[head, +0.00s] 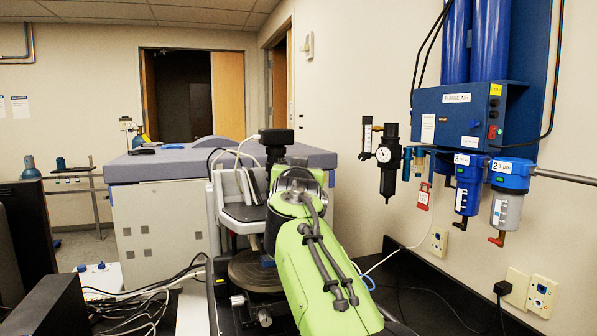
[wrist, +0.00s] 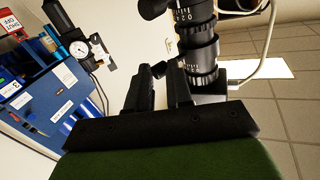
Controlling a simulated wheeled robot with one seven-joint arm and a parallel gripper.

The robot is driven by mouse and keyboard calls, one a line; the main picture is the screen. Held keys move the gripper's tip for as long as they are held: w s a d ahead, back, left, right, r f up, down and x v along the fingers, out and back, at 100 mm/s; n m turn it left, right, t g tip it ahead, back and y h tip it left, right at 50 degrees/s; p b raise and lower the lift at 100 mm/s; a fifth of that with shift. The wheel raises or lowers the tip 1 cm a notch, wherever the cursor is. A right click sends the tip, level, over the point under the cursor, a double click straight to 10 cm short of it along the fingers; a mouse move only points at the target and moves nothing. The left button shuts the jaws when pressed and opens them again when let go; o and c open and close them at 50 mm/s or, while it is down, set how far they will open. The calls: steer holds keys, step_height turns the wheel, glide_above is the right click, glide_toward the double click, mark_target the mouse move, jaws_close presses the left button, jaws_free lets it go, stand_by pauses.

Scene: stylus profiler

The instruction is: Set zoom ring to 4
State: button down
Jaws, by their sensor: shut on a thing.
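The black zoom tube (wrist: 190,25) of the profiler stands upright in the wrist view, with white numerals on its rings. The lower ring with numerals, which looks like the zoom ring (wrist: 202,72), is just right of my fingers. My gripper (wrist: 159,84) has its two black fingers around a small black knob (wrist: 158,69) that sits beside this ring. The index mark and the ring's exact setting are too small to read. In the head view the black top of the tube (head: 276,138) shows above my green arm, which hides my gripper and the ring.
The profiler's round stage (head: 252,272) is below, left of my arm. A grey-topped cabinet (head: 160,212) stands behind. On the right wall are a blue purge-air unit (head: 455,115) and a pressure gauge (head: 384,154). Cables lie on the bench at lower left.

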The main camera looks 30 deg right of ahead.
stand_by(0.4)
steer(key=c, duration=1)
jaws_free()
steer(key=shift+w, duration=0.1)
steer(key=shift+c, duration=0.2)
steer(key=b+v, duration=0.4)
steer(key=v, duration=1.2)
steer(key=shift+w, duration=0.15)
steer(key=shift+a+f, duration=0.1)
steer(key=shift+a, duration=0.05)
